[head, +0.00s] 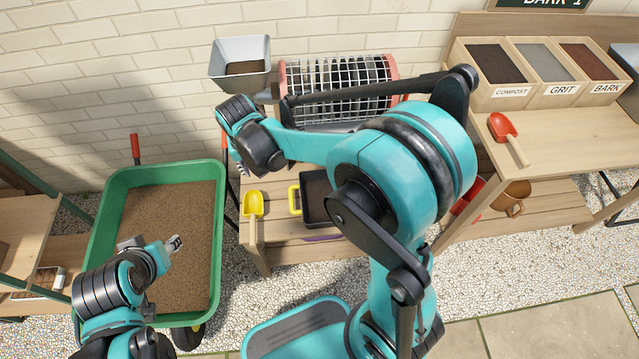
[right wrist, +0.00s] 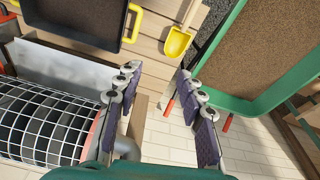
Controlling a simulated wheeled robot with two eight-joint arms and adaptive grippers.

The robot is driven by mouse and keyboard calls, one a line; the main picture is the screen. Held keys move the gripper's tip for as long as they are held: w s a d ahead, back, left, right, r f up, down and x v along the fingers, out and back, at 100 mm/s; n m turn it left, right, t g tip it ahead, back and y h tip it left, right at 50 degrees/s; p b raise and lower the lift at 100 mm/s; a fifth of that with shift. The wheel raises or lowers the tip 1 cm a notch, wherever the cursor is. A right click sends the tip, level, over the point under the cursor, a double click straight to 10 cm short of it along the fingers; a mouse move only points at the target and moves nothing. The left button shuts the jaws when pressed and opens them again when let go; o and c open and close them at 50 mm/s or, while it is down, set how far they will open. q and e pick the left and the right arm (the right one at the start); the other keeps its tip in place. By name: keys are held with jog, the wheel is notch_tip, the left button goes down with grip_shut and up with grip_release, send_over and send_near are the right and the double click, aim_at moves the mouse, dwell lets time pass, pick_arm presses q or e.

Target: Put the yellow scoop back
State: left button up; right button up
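The yellow scoop (head: 252,203) with a wooden handle lies on the left end of the low slatted bench (head: 285,228), its handle towards the front edge. It also shows at the top of the right wrist view (right wrist: 177,43), apart from the fingers. My right gripper (head: 237,158) is above and behind the scoop, near the bench's left end. In the right wrist view its fingers (right wrist: 160,88) are spread with nothing between them. My left gripper (head: 160,243) is over the wheelbarrow; its finger opening is too small to judge.
A green wheelbarrow (head: 103,215) full of brown material stands left of the bench. A black tray with yellow handles (head: 315,196) is beside the scoop. A wire drum sieve (head: 345,85) stands behind. A red scoop (head: 502,126) lies on the right table, below labelled bins (head: 512,93).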

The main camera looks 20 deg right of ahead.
jog(key=s+d+r+t, duration=0.1)
jog(key=s+d+r, duration=0.1)
jog(key=s, duration=0.3)
jog(key=s+d+r+n+t, duration=0.1)
jog(key=s+d+r+t, duration=0.1)
jog(key=s+d, duration=0.3)
jog(key=s+d+r+n+t, duration=0.1)
jog(key=s+d+r+t, duration=0.1)
jog(key=s, duration=0.5)
notch_tip(320, 180, up, 2)
jog(key=shift+d+r+y, duration=0.25)
jog(key=shift+d+y, duration=0.05)
jog(key=shift+d, duration=0.55)
